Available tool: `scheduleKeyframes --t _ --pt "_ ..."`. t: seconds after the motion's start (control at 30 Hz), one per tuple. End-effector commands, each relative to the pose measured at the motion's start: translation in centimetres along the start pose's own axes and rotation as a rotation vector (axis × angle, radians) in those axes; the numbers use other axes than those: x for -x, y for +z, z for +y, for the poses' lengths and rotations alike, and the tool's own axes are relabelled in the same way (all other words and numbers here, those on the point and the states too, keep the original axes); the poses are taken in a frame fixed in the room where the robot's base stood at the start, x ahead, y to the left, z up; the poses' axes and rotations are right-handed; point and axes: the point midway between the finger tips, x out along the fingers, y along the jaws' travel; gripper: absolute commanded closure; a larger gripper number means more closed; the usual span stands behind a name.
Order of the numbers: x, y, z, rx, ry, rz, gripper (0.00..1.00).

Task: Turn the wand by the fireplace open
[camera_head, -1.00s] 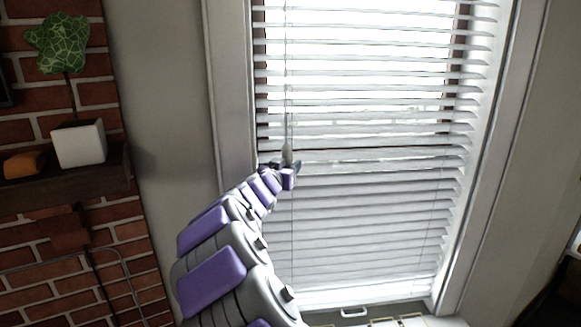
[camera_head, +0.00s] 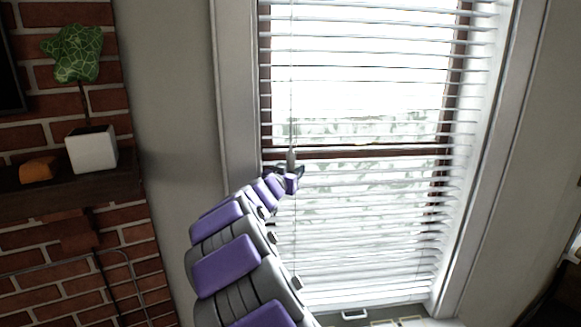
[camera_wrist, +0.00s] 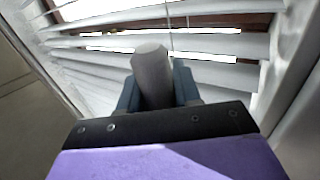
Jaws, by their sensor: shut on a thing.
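The wand (camera_head: 291,160) hangs in front of the left side of the window blind (camera_head: 370,170), with a thin rod or cord running up from it. The blind's slats are tilted open, with bright light and foliage showing through the gaps.
A brick fireplace wall (camera_head: 60,235) stands at the left. Its dark wooden mantel (camera_head: 60,192) holds a white plant pot (camera_head: 92,150) and an orange object (camera_head: 38,170). The window frame (camera_head: 237,110) is close to the left of my gripper. A sill lies below the blind.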

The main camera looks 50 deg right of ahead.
Motion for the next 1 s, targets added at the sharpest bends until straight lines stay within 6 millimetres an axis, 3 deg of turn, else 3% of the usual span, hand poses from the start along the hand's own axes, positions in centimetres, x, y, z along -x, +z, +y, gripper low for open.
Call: scheduleKeyframes --t 0.17,1.0 --pt "-0.3 -0.7 0.4 -0.006 0.04 -0.006 0.98" --pt "0.9 0.0 -0.2 0.008 0.263 0.0 0.98"
